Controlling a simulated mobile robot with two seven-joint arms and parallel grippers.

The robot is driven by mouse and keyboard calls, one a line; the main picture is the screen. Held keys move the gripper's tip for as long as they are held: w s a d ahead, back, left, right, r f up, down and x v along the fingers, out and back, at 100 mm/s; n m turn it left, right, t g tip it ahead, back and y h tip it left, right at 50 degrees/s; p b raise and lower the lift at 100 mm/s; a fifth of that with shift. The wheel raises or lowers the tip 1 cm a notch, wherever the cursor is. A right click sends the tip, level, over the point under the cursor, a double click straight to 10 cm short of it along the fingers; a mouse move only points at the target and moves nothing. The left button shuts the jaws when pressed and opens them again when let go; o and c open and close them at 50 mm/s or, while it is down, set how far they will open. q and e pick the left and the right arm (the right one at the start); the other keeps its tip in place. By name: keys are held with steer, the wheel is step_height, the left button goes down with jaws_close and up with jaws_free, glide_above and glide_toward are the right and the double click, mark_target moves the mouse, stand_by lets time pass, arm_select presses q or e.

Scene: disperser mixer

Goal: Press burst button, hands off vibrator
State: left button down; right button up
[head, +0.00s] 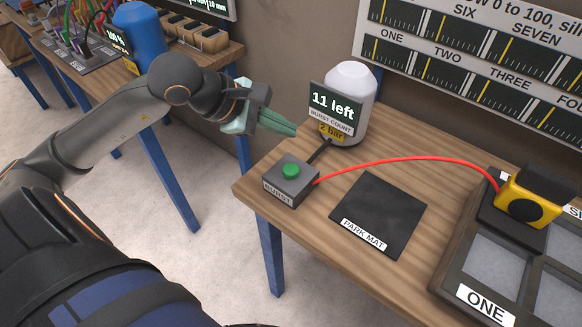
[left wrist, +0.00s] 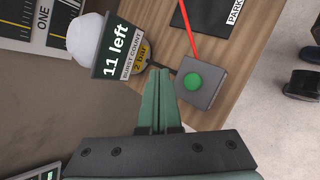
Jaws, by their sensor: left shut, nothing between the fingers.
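The burst button is a green button (head: 290,170) on a grey box labelled BURST (head: 292,187), at the table's left end in the head view. The green button also shows in the left wrist view (left wrist: 193,82). My left gripper (head: 294,131) is shut and empty, above and behind the box, its green fingertips apart from the button; the fingertips also show in the left wrist view (left wrist: 157,72). The vibrator appears to be the yellow block (head: 528,196) at the right, joined to the box by a red hose (head: 420,159). My right gripper is not in view.
A white bottle (head: 350,85) with a sign reading "11 left" and "2 bar" (head: 333,108) stands close behind the box. A black park mat (head: 379,212) lies empty. A grey tray (head: 452,262) with compartments is at the right. A scale panel (head: 470,60) is on the wall.

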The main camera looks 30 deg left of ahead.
arm_select(q)
steer(key=b, duration=0.4)
glide_above(285, 169)
step_height(285, 169, down, 6)
steer(key=shift+f, duration=0.2)
steer(key=shift+f+b, duration=0.55)
steer(key=shift+r, duration=0.1)
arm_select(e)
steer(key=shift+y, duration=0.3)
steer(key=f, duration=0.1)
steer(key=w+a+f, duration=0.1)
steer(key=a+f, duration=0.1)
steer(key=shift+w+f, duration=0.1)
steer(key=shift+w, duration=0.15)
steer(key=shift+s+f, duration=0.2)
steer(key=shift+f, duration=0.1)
arm_select(q)
steer(key=shift+f+b, duration=0.45)
steer(key=shift+b, duration=0.25)
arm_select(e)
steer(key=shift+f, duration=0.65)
